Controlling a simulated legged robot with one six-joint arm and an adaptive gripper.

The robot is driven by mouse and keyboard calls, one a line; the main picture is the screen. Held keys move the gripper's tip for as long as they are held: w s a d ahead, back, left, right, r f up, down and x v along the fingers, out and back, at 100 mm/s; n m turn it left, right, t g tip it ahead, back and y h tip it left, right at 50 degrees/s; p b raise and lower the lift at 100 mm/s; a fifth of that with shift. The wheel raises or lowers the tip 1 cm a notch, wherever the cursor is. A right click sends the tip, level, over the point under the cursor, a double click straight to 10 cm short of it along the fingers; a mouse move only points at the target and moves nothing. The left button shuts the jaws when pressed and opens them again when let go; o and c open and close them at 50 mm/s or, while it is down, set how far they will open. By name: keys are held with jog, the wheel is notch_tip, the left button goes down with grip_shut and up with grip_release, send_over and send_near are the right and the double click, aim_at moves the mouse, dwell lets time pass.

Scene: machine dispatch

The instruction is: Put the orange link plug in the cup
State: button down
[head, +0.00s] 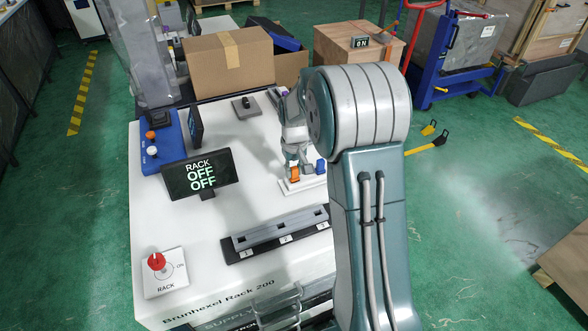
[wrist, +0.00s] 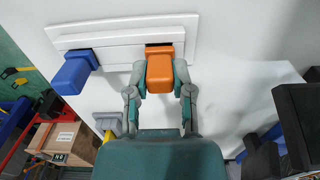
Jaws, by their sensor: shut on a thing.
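The orange link plug (wrist: 160,72) sits at a slot of a white holder (wrist: 115,37) on the white table. In the wrist view my gripper (wrist: 160,78) has a finger on each side of the plug and is shut on it. The plug's far end meets the dark slot, so it still appears seated. The same plug (head: 294,171) shows in the head view, under my gripper (head: 294,163). A blue plug (wrist: 75,72) stands in the same holder, to the left in the wrist view. I cannot make out a cup for certain in either view.
A dark-based rack (head: 282,236) with numbered slots lies in front of the holder. A RACK OFF display (head: 197,175) and a red rotary switch (head: 157,262) stand to the left. A cardboard box (head: 228,62) is behind. White table top is clear between display and holder.

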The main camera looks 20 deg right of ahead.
aim_at(295, 167)
jog(key=c, duration=0.5)
grip_release()
notch_tip(295, 167, up, 11)
jog(key=s+a+r+t, duration=0.1)
jog(key=s+a+r, duration=0.2)
jog(key=s+r, duration=0.4)
jog(key=s+a+t, duration=0.2)
jog(key=s+a, duration=0.1)
jog(key=s, duration=0.7)
jog(key=s+a+r+t, duration=0.1)
jog(key=s+a+t, duration=0.1)
jog(key=s, duration=0.8)
jog(key=shift+s+a+r+t, duration=0.15)
jog(key=shift+a+t, duration=0.15)
jog(key=shift+a, duration=0.25)
